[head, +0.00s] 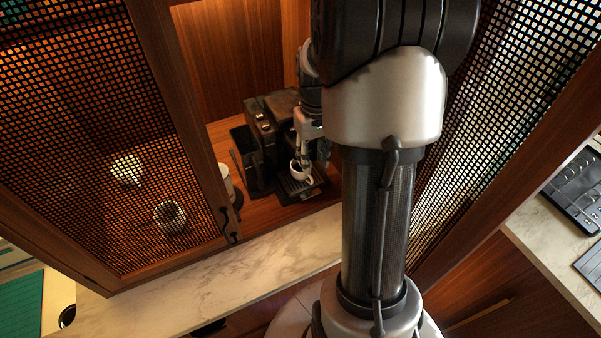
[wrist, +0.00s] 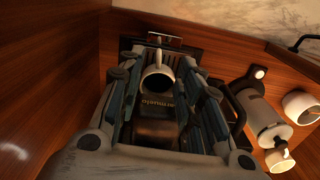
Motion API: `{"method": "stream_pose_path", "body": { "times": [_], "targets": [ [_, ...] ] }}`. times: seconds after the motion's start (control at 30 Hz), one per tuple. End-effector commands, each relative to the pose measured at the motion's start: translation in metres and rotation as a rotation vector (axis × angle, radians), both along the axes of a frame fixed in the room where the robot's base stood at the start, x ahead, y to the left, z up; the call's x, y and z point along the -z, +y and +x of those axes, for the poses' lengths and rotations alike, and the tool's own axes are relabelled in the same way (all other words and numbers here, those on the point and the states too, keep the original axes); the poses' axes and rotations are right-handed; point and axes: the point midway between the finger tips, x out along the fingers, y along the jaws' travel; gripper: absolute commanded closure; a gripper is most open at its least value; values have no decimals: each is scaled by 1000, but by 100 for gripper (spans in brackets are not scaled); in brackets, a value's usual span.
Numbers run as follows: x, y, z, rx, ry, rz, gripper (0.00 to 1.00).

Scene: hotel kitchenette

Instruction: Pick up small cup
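The small cup (head: 299,173) is white with dark contents or a dark inside. It stands upright on the drip tray of the black coffee machine (head: 262,125) in the head view. In the wrist view the cup (wrist: 165,71) lies between the two fingers, its handle toward the top of the picture. My gripper (head: 304,160) points down at the cup from above; in the wrist view its fingertips (wrist: 160,62) are spread on either side of it. The gripper looks open; I cannot tell whether a finger touches the cup.
The machine stands in a wooden cabinet niche with mesh doors (head: 110,130) at both sides. A marble counter (head: 270,255) runs in front, mostly clear.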

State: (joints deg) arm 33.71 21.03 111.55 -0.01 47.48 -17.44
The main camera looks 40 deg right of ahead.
Motion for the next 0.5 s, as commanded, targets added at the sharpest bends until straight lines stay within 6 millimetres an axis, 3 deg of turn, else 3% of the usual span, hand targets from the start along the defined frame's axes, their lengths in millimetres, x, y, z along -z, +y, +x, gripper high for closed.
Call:
{"method": "stream_pose_path", "body": {
  "times": [0.1, 0.37, 0.5],
  "targets": [
    [20, 0, 0, 0, 2, 2, 67],
    [34, 0, 0, 0, 1, 0, 67],
    [52, 0, 1, 0, 2, 2, 67]
  ]
}}
